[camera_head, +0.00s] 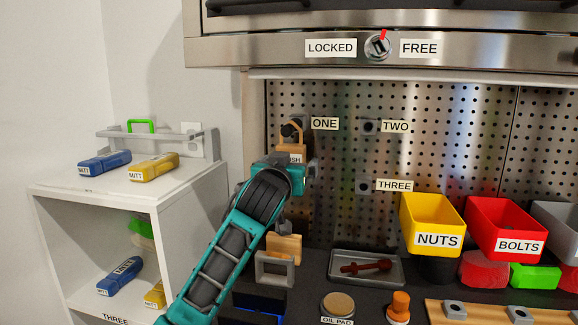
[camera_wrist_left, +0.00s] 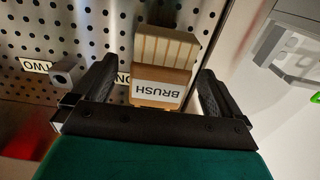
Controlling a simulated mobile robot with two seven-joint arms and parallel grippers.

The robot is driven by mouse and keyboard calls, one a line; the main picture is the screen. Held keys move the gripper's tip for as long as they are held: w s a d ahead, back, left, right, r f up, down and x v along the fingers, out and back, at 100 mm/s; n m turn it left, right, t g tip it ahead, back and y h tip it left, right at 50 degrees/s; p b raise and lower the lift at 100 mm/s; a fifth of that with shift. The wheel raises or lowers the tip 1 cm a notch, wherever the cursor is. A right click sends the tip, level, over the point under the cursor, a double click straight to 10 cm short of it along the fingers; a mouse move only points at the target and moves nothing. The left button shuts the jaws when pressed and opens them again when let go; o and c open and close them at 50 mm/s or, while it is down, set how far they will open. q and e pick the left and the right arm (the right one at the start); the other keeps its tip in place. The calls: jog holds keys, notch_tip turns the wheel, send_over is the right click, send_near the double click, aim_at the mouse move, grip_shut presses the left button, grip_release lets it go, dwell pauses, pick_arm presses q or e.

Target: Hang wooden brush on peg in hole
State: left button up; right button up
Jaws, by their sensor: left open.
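The wooden brush (camera_head: 291,138), light brown with a white BRUSH label, is upright against the pegboard at the dark peg (camera_head: 287,130) beside the ONE label. Its top outline surrounds the peg area, but I cannot tell for sure that the peg passes through its hole. My left gripper (camera_head: 286,172) is just below and in front of it, hiding its lower part. In the left wrist view the brush (camera_wrist_left: 165,52) lies between the two spread fingers of my left gripper (camera_wrist_left: 157,72), with gaps at both sides. My right gripper is out of view.
Empty pegs show at TWO (camera_head: 369,126) and THREE (camera_head: 363,186). Yellow NUTS (camera_head: 424,240) and red BOLTS (camera_head: 514,245) bins stand right. A grey tray (camera_head: 340,278) with a dark red tool lies below. A white shelf (camera_head: 80,196) stands left.

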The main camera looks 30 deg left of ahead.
pick_arm(q)
jog(key=v, duration=1.3)
jog(key=shift+b, duration=0.4)
jog(key=shift+f, duration=0.1)
